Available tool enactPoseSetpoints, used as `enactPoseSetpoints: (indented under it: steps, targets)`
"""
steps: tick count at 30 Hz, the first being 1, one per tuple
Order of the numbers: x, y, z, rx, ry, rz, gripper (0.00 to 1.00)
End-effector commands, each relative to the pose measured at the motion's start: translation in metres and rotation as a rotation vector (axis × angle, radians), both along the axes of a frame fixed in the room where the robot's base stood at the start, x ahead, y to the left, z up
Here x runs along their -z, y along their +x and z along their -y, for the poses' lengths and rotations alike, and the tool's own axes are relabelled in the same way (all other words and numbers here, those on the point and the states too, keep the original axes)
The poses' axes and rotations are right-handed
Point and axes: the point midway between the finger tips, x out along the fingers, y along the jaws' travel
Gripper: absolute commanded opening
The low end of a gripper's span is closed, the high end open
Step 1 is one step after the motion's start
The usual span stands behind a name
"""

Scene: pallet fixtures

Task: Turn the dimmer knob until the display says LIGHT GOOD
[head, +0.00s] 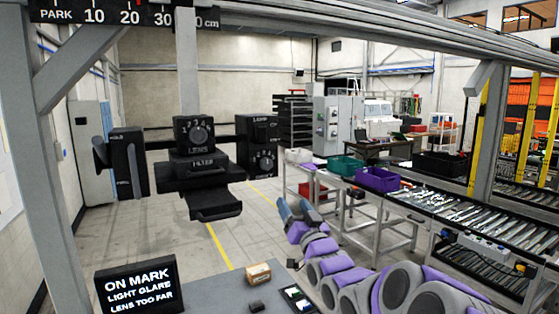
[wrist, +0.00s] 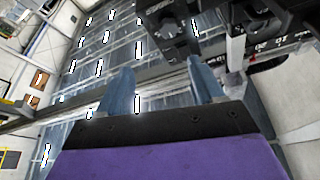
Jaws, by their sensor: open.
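The display (head: 137,287) at the lower left reads ON MARK, LIGHT GLARE, LENS TOO FAR. A dark box labelled LAMP (head: 259,135) hangs right of the central unit, with a round numbered dimmer knob (head: 264,162) on its lower front. The central unit (head: 194,134) has a knob marked LENS and a part marked FILTER below. My gripper (head: 297,208) is open and empty, below and right of the lamp box, apart from it. In the wrist view my gripper's two fingers (wrist: 160,82) are spread, with dark fixture parts (wrist: 168,28) above; which part is unclear.
Another dark box (head: 128,163) hangs at the left of the rail. A scale marked PARK, 10, 20, 30 (head: 112,14) runs along the top beam. A tan block (head: 258,273) and a small black block lie on the grey table (head: 215,290). Carts with bins and tools stand right.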

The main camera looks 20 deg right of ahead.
Motion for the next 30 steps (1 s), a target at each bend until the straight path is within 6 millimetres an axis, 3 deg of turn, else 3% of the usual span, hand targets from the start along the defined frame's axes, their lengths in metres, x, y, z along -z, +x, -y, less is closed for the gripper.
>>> enactPoseSetpoints:
  steps: [8,20,30]
  targets:
    - [-0.013,0.016,-0.011,0.000,-0.010,0.020,0.67]
    - [-0.033,0.071,0.017,0.003,0.004,0.020,0.67]
    - [-0.052,0.114,0.006,0.001,-0.005,0.020,0.67]
